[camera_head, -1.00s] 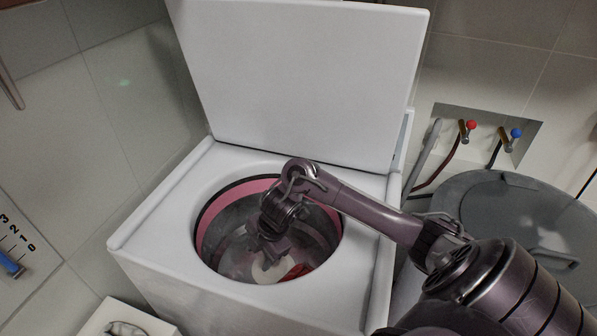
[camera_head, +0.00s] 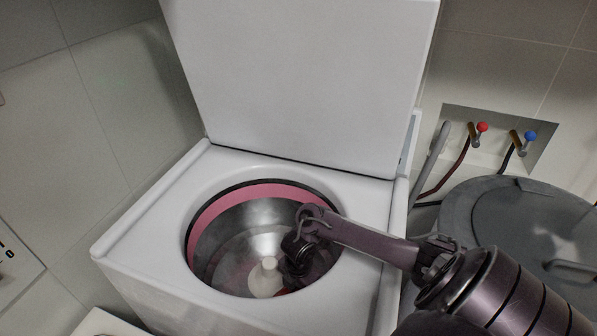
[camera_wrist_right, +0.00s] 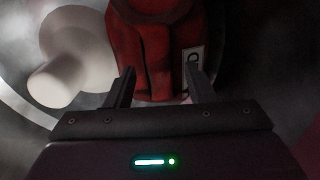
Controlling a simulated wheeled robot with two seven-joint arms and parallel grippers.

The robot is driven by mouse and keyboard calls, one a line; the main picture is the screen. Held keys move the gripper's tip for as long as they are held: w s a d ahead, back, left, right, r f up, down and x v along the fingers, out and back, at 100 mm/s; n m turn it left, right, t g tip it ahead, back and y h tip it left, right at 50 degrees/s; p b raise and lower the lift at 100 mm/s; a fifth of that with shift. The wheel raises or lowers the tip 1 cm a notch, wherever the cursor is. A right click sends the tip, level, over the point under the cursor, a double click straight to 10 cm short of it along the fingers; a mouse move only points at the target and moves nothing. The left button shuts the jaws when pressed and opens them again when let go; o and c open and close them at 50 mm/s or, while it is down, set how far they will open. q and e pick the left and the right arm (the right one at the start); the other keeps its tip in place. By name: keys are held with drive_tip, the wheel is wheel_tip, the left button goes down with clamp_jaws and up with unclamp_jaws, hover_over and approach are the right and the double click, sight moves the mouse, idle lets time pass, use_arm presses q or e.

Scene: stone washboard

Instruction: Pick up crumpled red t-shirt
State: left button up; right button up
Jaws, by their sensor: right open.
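The red t-shirt (camera_wrist_right: 150,58) lies at the drum bottom, with a white label patch on its right side in the right wrist view. Only a small red bit of it (camera_head: 282,291) shows in the head view, mostly hidden by my right arm and the drum rim. My right gripper (camera_wrist_right: 162,84) is open. Its two fingers point at the shirt's near end, one at each side, with no grip on it visible. The washing machine (camera_head: 150,210) stands with its lid up, and my right arm reaches down into its drum. My left gripper is out of view.
A white agitator post (camera_head: 265,276) rises at the drum's middle, just left of the gripper in the wrist view. The pink-banded drum wall (camera_head: 225,207) surrounds the arm. The raised lid (camera_head: 300,80) stands behind; a grey lidded bin (camera_head: 520,225) is at the right.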

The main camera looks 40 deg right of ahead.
drive_tip(key=shift+f, duration=0.1)
clamp_jaws()
idle(0.3)
